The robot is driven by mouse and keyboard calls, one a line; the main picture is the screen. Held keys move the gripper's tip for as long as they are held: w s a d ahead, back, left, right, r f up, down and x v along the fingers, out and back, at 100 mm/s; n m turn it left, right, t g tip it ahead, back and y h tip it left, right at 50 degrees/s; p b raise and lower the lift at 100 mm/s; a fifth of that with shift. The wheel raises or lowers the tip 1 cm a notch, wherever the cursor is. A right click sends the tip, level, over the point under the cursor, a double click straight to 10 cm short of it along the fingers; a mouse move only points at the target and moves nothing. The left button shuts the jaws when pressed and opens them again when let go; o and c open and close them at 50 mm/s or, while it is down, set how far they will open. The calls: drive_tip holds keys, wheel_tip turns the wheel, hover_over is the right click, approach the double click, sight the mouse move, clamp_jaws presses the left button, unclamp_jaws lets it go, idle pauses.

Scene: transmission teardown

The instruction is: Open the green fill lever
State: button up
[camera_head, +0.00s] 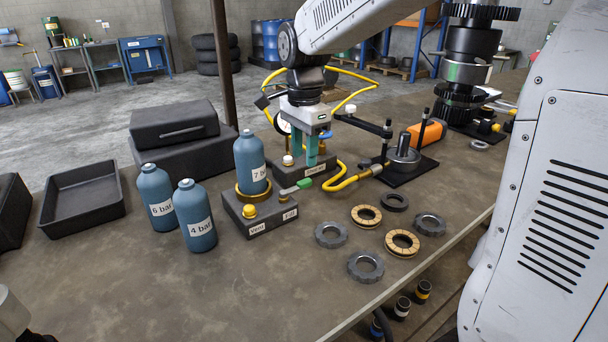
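The green lever (297,188) sits on a dark block (243,213) whose front labels read "Vent" and, less clearly, "Fill". It points to the right and slightly up from the block, with its green grip at the outer end. A blue bottle marked "7 bar" (250,160) stands upright in a brass ring on this block. My gripper (305,161) points down with teal fingers, behind and above the lever in the picture. A narrow gap shows between the fingers, with nothing visible held. It appears apart from the lever.
Behind is a second labelled block (291,176) with a gauge and yellow hose. Bottles marked "6 bar" (158,200) and "4 bar" (194,220) stand left. Several rings, including a tan ring (402,243), lie right. The bench front is clear.

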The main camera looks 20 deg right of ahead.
sight(304, 180)
wheel_tip(304, 180, down, 6)
drive_tip(key=shift+f, duration=0.2)
drive_tip(key=shift+c, duration=0.4)
clamp_jaws()
